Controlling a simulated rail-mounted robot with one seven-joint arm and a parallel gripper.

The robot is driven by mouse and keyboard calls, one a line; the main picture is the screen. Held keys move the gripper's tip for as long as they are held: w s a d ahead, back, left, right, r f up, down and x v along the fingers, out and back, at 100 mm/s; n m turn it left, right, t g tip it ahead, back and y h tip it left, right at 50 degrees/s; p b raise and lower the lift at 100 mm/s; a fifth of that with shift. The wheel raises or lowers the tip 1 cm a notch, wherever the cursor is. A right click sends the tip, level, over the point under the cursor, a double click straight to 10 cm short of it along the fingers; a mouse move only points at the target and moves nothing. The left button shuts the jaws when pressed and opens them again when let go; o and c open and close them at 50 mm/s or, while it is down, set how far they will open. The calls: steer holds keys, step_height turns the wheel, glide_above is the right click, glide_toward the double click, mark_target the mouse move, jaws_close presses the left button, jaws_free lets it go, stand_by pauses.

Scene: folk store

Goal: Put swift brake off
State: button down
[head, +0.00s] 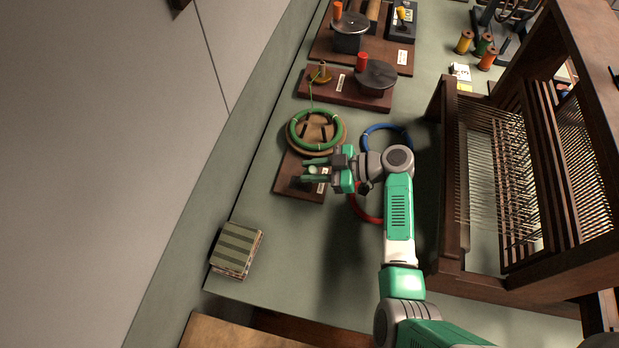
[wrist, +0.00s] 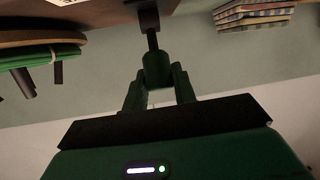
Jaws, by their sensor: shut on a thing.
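The swift (head: 342,131) is a round wooden disc with a green yarn ring (head: 294,128) around it, on a dark wooden base board (head: 288,185). The wrist view shows the disc's edge (wrist: 40,37) at the upper left. The brake (wrist: 152,40) is a dark lever attached to the board, with a rounded end between my fingers in the wrist view. My gripper (head: 312,170) comes in from the right over the board, below the ring. It is shut on the brake's end, and its fingers (wrist: 157,85) partly cover it. The brake's exact setting cannot be told.
A blue ring (head: 386,127) and a red ring (head: 362,209) lie beside my arm. A wooden loom (head: 449,262) stands on the right. A winder board (head: 322,96) is above the swift. Folded striped cloths (head: 237,247) lie at the lower left.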

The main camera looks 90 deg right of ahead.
stand_by(0.3)
steer(key=c, duration=1.1)
jaws_free()
